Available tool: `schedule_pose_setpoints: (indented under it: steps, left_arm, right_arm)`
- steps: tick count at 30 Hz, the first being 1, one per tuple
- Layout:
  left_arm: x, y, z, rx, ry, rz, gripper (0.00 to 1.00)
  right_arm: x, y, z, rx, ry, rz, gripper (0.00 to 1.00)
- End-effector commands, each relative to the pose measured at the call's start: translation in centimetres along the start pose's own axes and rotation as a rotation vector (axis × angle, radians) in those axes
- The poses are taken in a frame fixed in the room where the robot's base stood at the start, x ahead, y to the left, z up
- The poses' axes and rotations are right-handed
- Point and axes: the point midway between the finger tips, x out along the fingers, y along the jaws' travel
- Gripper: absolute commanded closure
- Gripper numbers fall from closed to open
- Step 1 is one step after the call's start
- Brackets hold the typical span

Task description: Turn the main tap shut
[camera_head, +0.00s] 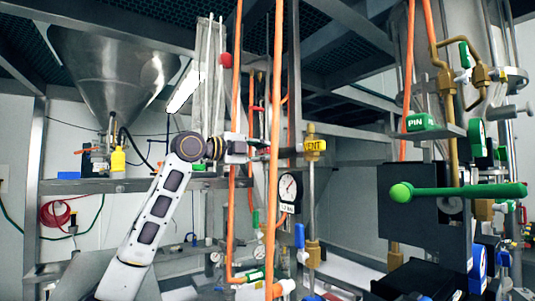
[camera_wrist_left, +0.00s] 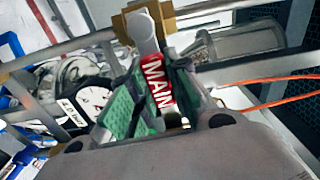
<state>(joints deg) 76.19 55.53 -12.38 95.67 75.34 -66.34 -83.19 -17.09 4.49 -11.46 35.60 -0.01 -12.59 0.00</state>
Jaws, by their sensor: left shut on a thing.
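The main tap's red handle (camera_wrist_left: 157,82), marked MAIN in white letters, shows in the left wrist view between the green finger pads of my left gripper (camera_wrist_left: 153,96). The gripper is shut on this handle. A grey stem and a brass-coloured block (camera_wrist_left: 158,18) are just beyond the handle. In the head view my left arm comes up from the lower left and its gripper (camera_head: 262,147) reaches in among the orange pipes. The handle is hard to make out there behind the pipes and gripper. My right gripper is in neither view.
Vertical orange pipes (camera_head: 275,160) stand close around my left gripper. A long green lever (camera_head: 455,192) juts out at the right. A steel hopper (camera_head: 112,72) hangs at the upper left.

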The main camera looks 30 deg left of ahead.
Motion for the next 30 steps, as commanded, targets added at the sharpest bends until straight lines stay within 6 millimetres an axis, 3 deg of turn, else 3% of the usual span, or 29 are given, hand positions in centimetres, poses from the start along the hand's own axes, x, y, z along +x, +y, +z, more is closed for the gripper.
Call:
schedule_pose_setpoints:
  steps: [20,21,24,26,30]
  left_arm:
    - [0.09,0.54,0.12,0.078,-0.003,0.004,1.0]
    - [0.09,0.54,0.11,0.078,-0.003,0.004,0.79]
    - [0.09,0.54,0.1,0.077,-0.002,0.004,0.66]
    - [0.09,0.53,0.1,0.077,-0.002,0.003,0.59]
    - [0.08,0.5,0.09,0.077,-0.002,0.003,0.59]
  right_arm:
    - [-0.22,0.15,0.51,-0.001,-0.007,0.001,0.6]
    - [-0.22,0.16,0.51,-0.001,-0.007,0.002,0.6]
    - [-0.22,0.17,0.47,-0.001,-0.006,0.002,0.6]
    - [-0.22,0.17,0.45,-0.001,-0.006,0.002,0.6]
    - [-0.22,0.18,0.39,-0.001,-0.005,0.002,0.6]
